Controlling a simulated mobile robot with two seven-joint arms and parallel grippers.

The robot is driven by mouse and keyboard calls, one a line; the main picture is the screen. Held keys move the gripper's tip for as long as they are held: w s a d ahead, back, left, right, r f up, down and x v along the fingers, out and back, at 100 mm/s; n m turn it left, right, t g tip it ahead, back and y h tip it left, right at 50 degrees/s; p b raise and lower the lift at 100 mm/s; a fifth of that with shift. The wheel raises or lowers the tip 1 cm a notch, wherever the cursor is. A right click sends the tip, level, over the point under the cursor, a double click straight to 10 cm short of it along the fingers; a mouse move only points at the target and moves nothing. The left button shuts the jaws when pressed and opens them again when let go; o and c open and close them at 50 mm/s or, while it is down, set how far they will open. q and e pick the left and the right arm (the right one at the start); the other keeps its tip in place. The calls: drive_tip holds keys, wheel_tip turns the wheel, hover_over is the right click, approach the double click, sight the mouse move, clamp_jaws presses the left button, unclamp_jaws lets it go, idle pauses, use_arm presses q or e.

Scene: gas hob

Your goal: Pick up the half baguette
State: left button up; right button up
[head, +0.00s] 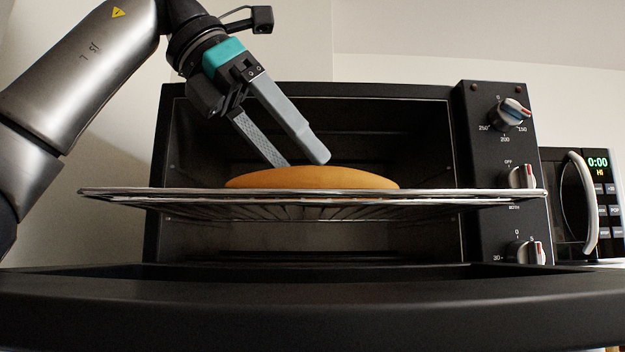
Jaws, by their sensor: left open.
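The half baguette (345,179) is a long golden-brown loaf lying on the wire rack (130,193) in the head view. My left gripper (300,162) reaches down from the upper left and points at the loaf's left and middle part. Its two grey fingers are apart with nothing seen between them. The fingertips are close to the loaf's top; I cannot tell whether they touch it. The underside of the loaf is hidden by the rack's front edge. My right gripper is not in view.
The rack sticks out of the open black toaster oven (465,130), whose door (300,310) lies lowered across the front. Control knobs (510,113) line the oven's right side. A microwave (570,200) stands at the right. The space above the loaf's right end is free.

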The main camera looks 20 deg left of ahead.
use_arm(q)
drive_tip(key=shift+x, duration=1.35)
drive_tip(key=shift+f, duration=0.1)
drive_tip(key=shift+a, duration=0.1)
drive_tip(key=c, duration=1.5)
